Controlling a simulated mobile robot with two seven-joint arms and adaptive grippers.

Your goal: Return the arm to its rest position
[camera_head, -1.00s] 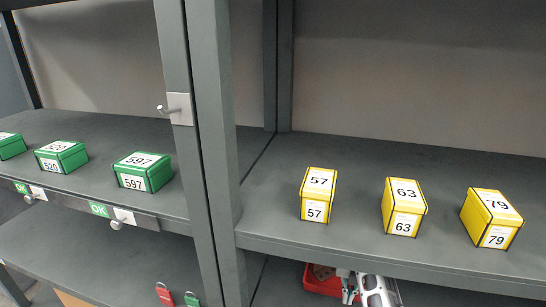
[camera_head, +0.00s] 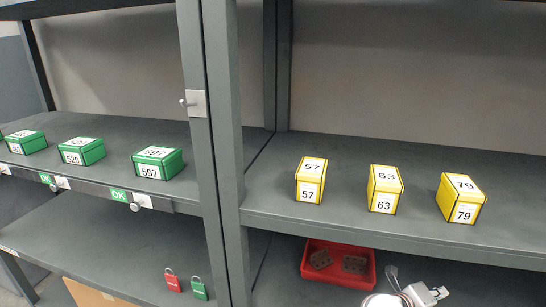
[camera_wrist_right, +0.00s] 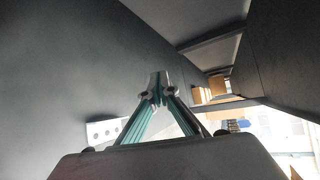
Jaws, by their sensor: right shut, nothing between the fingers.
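My right gripper (camera_head: 412,292) shows only in part at the bottom edge of the head view, right of the red bin and below the yellow boxes' shelf. In the right wrist view its two fingers (camera_wrist_right: 158,88) meet at the tips. It is shut and empty, touching no box. Much of the right arm is out of the head view. My left gripper is not in view.
Yellow boxes 57 (camera_head: 311,180), 63 (camera_head: 385,189) and 79 (camera_head: 461,198) stand on the right shelf. Green boxes (camera_head: 158,163) stand on the left shelf. A red bin (camera_head: 312,268) sits below. Red (camera_head: 172,280) and green (camera_head: 199,289) padlocks lie lower left. A grey post (camera_head: 225,150) divides the shelves.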

